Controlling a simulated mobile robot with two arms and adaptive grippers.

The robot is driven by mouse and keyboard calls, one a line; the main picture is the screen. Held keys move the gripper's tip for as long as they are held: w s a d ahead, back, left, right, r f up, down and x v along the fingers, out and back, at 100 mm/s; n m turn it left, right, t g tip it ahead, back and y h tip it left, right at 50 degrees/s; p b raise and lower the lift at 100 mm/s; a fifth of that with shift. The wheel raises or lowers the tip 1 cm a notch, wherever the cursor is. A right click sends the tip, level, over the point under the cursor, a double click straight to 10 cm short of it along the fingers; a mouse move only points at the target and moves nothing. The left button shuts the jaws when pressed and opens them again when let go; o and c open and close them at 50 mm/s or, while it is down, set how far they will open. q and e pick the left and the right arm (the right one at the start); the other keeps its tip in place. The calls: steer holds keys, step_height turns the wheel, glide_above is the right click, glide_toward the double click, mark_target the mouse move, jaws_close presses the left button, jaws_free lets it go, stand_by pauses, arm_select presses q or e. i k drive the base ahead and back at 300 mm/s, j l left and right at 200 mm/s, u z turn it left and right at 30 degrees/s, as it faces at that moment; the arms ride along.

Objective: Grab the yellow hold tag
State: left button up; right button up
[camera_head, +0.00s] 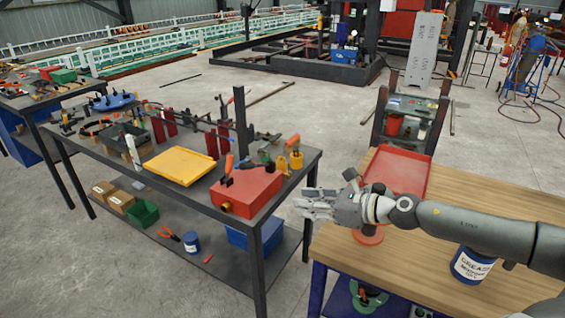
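I cannot make out a yellow hold tag for certain. Two small yellow pieces, one (296,160) at the right end of the dark workbench and one (282,164) beside it, stand behind a red box (246,191); they are too small to identify. A flat yellow tray (180,165) lies further left on that bench. My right gripper (306,204) reaches in from the right, pointing left, above the gap between the dark bench and the wooden table. I see nothing held in it, and its finger opening is unclear. My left gripper is out of view.
The dark workbench (200,196) carries many tools. The wooden table (480,215) holds a red tray (398,172) and a grease tub (472,265) under my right arm. A cart (408,115) stands behind the table. Concrete floor lies open beyond the benches.

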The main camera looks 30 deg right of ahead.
mark_target(280, 165)
steer(key=i+l, duration=1)
